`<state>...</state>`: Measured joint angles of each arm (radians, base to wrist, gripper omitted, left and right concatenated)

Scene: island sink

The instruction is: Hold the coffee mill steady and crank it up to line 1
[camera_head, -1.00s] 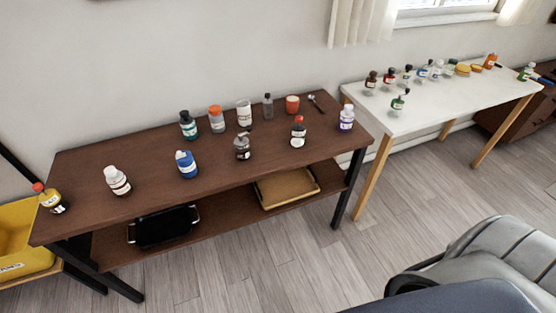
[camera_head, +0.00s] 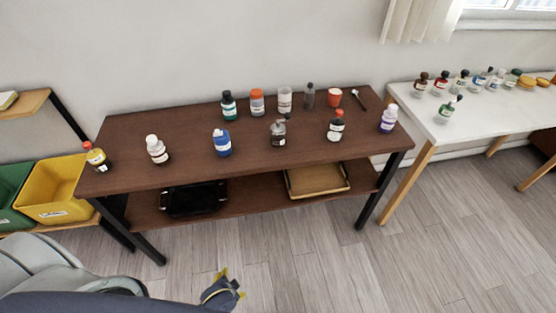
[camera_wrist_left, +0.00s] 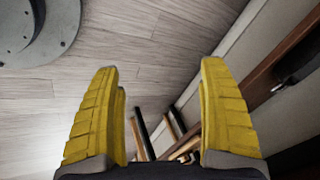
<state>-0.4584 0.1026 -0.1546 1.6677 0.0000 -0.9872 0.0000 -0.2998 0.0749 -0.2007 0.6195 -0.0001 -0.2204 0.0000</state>
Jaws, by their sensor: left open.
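A small dark jar-like object with a part sticking out on top (camera_head: 278,133) stands upright near the middle of the brown table's front row. It looks like the coffee mill, but its crank and lines are too small to make out. My left gripper (camera_head: 224,288) is low at the bottom of the head view, in front of the table and well away from the mill. In the left wrist view its yellow fingers (camera_wrist_left: 160,115) are wide apart with nothing between them. My right gripper is not in view.
Several bottles and a red cup (camera_head: 334,97) share the brown table (camera_head: 185,171). Its lower shelf holds a black tray (camera_head: 194,198) and a tan tray (camera_head: 318,180). A white table (camera_head: 480,122) stands right, yellow (camera_head: 52,191) and green bins left. Floor (camera_head: 300,260) in front is clear.

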